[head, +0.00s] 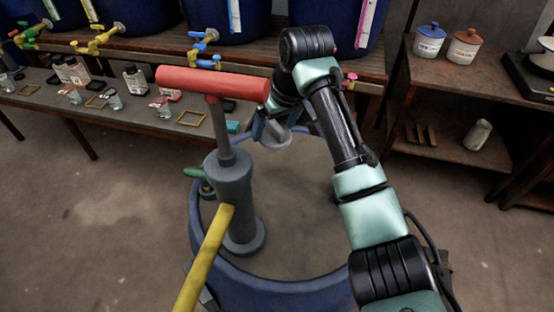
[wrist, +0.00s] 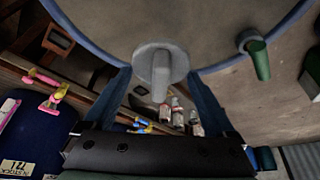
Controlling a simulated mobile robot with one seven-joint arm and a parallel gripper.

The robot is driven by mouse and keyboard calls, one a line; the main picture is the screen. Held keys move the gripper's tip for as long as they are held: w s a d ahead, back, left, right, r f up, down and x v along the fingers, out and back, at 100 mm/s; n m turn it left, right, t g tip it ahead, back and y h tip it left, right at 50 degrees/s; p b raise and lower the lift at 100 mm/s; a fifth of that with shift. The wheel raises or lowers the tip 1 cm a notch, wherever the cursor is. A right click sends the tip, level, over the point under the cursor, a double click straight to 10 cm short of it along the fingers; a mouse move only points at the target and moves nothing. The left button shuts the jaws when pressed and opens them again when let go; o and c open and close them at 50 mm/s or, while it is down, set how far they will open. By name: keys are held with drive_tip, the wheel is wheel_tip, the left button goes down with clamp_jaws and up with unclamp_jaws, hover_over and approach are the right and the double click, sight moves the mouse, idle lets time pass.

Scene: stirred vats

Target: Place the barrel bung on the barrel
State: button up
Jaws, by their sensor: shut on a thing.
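The grey barrel bung (head: 273,139) is a round disc with a stubby grip. My gripper (head: 279,132) is shut on it and holds it in the air above the far part of the barrel. In the wrist view the bung (wrist: 160,70) sits between my two blue fingers, its grip pointing toward my palm. The blue-rimmed barrel (head: 278,284) stands at bottom centre with a brownish grey top. Its rim (wrist: 95,62) also curves through the wrist view. The bung hole is not clearly visible.
A grey pump (head: 232,195) with a red handle (head: 212,84) and yellow spout (head: 205,262) stands on the barrel, just left of my gripper. A green-handled fitting (wrist: 257,58) is near the barrel's edge. A low bench (head: 120,112) with jars and blue vats is behind.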

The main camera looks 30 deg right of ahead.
sight(283, 137)
wheel_tip(283, 137, down, 8)
drive_tip(key=shift+f+b, duration=0.1)
drive_tip(key=shift+b, duration=0.3)
drive_tip(key=o, duration=1)
drive_tip(key=shift+f, duration=0.1)
drive_tip(key=shift+o, duration=0.2)
drive_tip(key=shift+s+r, duration=0.1)
drive_tip(key=shift+r, duration=0.4)
drive_tip(key=p+v, duration=0.1)
drive_tip(key=v, duration=1)
drive_tip(key=shift+s+r+p, duration=0.1)
drive_tip(key=shift+r+p, duration=0.1)
drive_tip(key=shift+p, duration=0.1)
